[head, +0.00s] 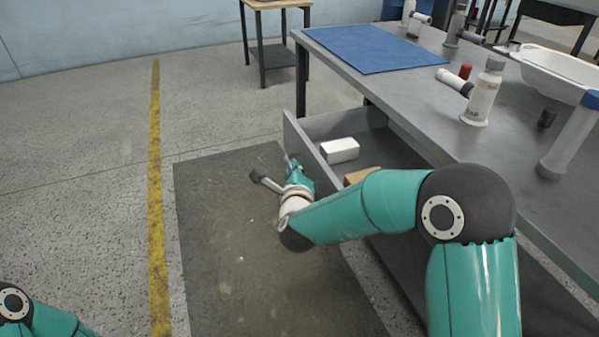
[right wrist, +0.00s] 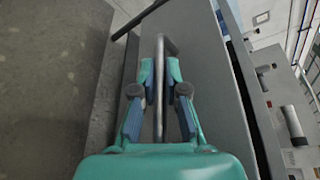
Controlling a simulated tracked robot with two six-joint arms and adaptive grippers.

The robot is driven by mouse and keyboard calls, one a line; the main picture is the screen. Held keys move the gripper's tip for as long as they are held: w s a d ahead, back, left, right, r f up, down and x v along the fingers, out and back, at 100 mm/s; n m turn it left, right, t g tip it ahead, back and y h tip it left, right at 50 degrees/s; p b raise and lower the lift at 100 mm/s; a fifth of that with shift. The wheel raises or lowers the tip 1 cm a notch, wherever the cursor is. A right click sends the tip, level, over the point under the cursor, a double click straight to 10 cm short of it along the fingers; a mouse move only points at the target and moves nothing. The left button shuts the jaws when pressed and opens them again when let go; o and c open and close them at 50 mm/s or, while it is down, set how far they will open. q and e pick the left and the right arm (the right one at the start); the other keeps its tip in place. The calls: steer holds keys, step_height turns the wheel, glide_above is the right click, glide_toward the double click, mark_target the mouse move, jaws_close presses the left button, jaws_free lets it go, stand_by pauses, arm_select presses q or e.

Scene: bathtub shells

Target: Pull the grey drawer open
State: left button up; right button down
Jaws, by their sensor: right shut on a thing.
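The grey drawer (head: 303,142) stands out from under the workbench, open, with its inside showing. A white box (head: 340,150) and a tan block (head: 358,177) lie in it; my right arm hides part of it. My right gripper (head: 291,166) is at the drawer's outer front face. In the right wrist view, its fingers (right wrist: 160,85) stand either side of the metal bar handle (right wrist: 160,108), shut on it. My left gripper is out of view; only part of my left arm shows at the lower left of the head view.
The grey workbench (head: 405,92) carries a blue mat (head: 375,48), a white bottle (head: 484,92), a red-capped item, and a white tub shell (head: 560,72). The floor left of the drawer is clear, with a dark mat (head: 215,230) and a yellow line (head: 155,200).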

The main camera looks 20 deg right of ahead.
steer(key=shift+s+a+f, duration=0.1)
steer(key=shift+a+f, duration=0.2)
steer(key=c, duration=1.3)
jaws_free()
steer(key=shift+o, duration=0.5)
steer(key=shift+r, duration=0.15)
steer(key=v, duration=1.1)
steer(key=shift+s, duration=0.4)
steer(key=shift+r, duration=0.1)
